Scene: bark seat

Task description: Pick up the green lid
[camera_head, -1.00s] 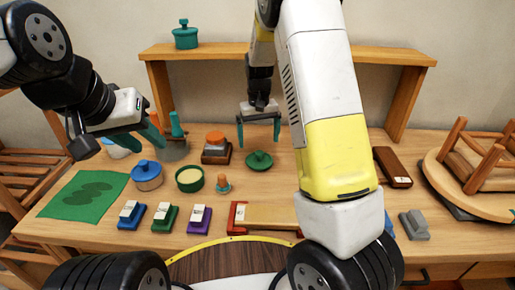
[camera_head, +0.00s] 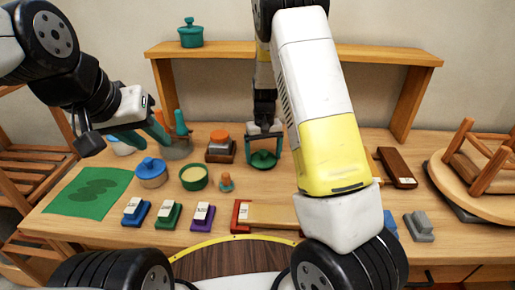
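The green lid (camera_head: 263,160) is a round, shallow disc with a knob, lying on the table behind the middle of the work area. My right gripper (camera_head: 264,154) points down over it, its two green fingers apart on either side of the lid. I cannot tell whether the fingers touch it. An open green pot (camera_head: 194,178) with a pale inside stands to the left of the lid. My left gripper (camera_head: 146,134) is above the left part of the table, its green fingers apart, with nothing seen between them.
A blue-lidded pot (camera_head: 151,173), an orange-topped block (camera_head: 220,147) and a small peg figure (camera_head: 226,182) stand near the lid. Several coloured stamps (camera_head: 168,215) line the front. A wooden shelf (camera_head: 370,53) spans the back, with a teal pot (camera_head: 191,33) on it.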

